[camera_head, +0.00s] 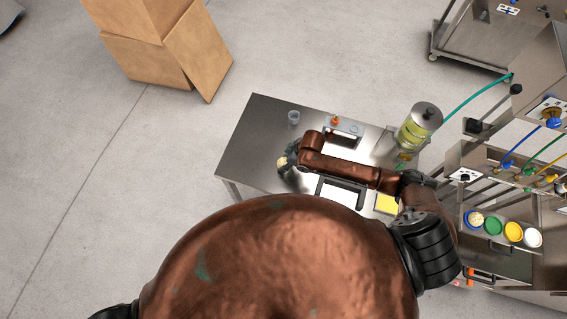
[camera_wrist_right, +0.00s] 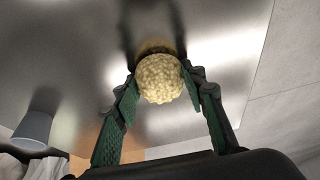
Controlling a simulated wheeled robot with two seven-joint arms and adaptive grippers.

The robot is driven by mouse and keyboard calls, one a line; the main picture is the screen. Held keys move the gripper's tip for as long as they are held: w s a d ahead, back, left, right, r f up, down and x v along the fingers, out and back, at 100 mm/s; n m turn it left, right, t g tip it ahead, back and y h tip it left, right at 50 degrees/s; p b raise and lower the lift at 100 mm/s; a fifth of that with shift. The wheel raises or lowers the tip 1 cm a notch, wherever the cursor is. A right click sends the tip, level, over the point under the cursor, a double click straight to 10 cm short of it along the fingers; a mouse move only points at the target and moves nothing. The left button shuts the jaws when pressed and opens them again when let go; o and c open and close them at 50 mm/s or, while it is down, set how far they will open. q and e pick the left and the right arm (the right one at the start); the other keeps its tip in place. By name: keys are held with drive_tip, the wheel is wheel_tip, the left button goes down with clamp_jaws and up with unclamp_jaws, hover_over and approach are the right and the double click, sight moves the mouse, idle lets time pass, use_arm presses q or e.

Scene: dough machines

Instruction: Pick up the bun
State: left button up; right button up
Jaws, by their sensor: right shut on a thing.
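The bun (camera_wrist_right: 159,78) is pale yellow, round and bumpy. In the right wrist view it sits between the two green-padded fingers of my right gripper (camera_wrist_right: 160,88), which is shut on it. In the head view the bun (camera_head: 283,161) is a small pale spot at the tip of my right gripper (camera_head: 286,163), over the left part of the steel table (camera_head: 252,140). I cannot tell whether the bun touches the table. My left gripper is not in view.
A grey cup (camera_head: 293,117) stands near the table's back edge; it also shows in the wrist view (camera_wrist_right: 34,130). A small orange-red item (camera_head: 334,120) is right of it. A clear-walled dispenser (camera_head: 417,127) and machines with hoses stand at right. Cardboard boxes (camera_head: 160,45) are on the floor.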

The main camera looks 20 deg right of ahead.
drive_tip(key=c, duration=0.5)
drive_tip(key=shift+o, duration=0.2)
